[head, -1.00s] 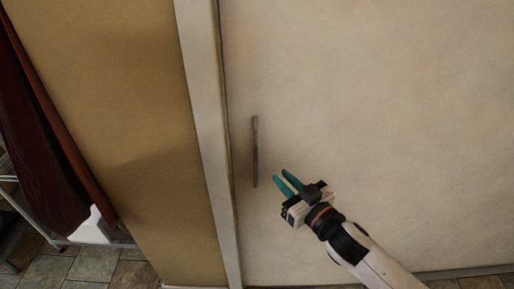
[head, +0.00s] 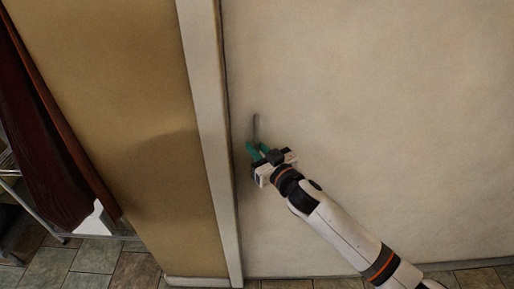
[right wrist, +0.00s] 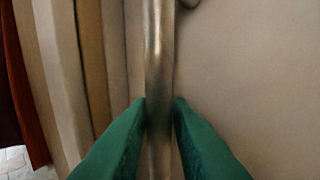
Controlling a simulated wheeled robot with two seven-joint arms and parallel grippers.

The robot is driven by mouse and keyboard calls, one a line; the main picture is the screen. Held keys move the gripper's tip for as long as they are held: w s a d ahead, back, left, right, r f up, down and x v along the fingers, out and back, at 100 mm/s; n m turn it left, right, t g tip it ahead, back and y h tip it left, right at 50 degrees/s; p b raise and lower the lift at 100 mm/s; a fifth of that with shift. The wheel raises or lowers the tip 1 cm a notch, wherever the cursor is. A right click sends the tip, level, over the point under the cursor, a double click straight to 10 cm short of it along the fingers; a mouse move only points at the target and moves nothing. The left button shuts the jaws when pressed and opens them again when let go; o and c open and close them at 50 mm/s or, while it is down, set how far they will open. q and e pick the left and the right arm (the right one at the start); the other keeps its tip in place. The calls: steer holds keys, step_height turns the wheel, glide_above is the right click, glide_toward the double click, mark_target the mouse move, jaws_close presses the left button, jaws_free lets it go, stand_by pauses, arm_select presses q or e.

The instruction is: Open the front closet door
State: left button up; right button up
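The closet door (head: 380,110) is a large pale panel that stands flush with its frame, closed. Its vertical metal handle (head: 256,124) is near the panel's left edge; its upper end shows above my right gripper, which hides the lower part. My right gripper (head: 257,147) is at the handle. In the right wrist view, the handle (right wrist: 159,50) runs between the two green fingers (right wrist: 160,105), which sit tight along both its sides, so the gripper looks shut on it. My left gripper is not in view.
A pale door frame post (head: 207,120) stands left of the door, beside a tan wall (head: 120,110). Dark red cloth (head: 40,150) and a metal rack (head: 20,190) are at the far left. Tiled floor (head: 95,256) shows along the bottom.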

jaws_close()
